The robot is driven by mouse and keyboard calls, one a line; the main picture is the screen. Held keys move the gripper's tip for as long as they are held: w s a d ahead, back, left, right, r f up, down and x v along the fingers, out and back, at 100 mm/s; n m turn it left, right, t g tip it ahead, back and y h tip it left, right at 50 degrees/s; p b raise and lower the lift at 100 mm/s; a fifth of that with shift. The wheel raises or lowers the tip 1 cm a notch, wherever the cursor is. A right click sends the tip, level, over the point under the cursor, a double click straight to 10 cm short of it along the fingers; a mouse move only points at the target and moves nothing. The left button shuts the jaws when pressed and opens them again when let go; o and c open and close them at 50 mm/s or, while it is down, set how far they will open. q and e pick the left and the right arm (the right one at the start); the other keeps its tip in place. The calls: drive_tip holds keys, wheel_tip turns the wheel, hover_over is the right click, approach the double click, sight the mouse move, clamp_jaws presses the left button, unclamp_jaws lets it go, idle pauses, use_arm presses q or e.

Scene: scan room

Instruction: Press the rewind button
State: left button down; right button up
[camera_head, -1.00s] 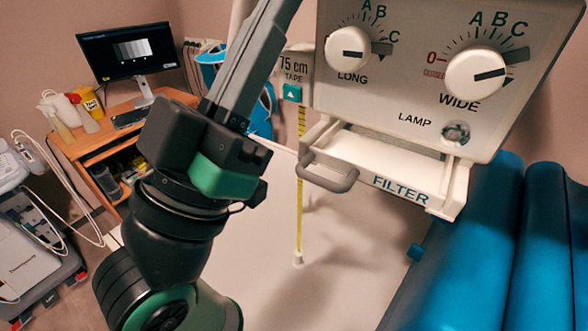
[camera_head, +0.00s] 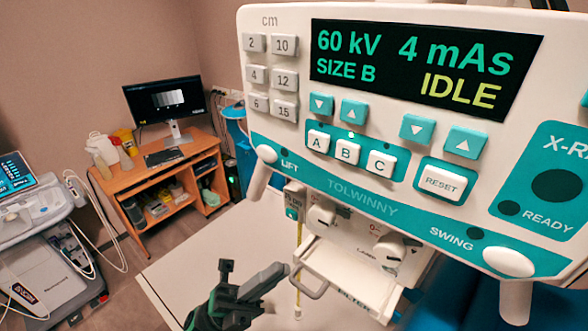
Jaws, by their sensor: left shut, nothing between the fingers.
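A small tape unit (camera_head: 294,197) hangs at the left of the lamp housing, below the control panel. A teal button with a light mark (camera_head: 291,213) is on its front; no word "rewind" can be read, but it is the only button seen on the unit. A yellow tape (camera_head: 299,238) hangs out below it. My left gripper (camera_head: 283,270) is shut and empty, its fingers pointing up and right. In the picture the tips are below the button, just left of the tape, and apart from the button. My right gripper is not in view.
The large control panel (camera_head: 400,212) with a display reading IDLE fills the upper right. The white filter tray with its handle (camera_head: 312,286) is just right of the fingertips. A pale tabletop (camera_head: 200,262) lies below. A desk (camera_head: 140,182) with a monitor stands behind.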

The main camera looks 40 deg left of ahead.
sight(292, 214)
use_arm(q)
drive_tip(key=s+a+f+n+t+y+p, duration=0.1)
drive_tip(key=s+a+n+t+y+p, duration=0.1)
drive_tip(key=a+n+t+y+p, duration=0.3)
drive_tip(key=a+n+y+p, duration=0.1)
drive_tip(key=n+y+p, duration=0.1)
drive_tip(key=n+y, duration=0.2)
drive_tip(key=shift+s+f+n+y+p, duration=0.2)
drive_tip(key=shift+n+y+p, duration=0.15)
drive_tip(key=shift+y, duration=1.05)
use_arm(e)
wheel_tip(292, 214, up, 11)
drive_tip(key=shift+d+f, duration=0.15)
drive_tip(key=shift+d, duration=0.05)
use_arm(q)
drive_tip(key=shift+a, duration=0.1)
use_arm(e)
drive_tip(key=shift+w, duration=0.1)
use_arm(q)
drive_tip(key=shift+w, duration=0.1)
drive_tip(key=w+b, duration=0.3)
drive_tip(key=w, duration=0.5)
drive_tip(key=shift+w+a, duration=0.15)
drive_tip(key=shift+w, duration=0.2)
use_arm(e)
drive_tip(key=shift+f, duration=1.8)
use_arm(q)
drive_tip(key=shift+b, duration=0.35)
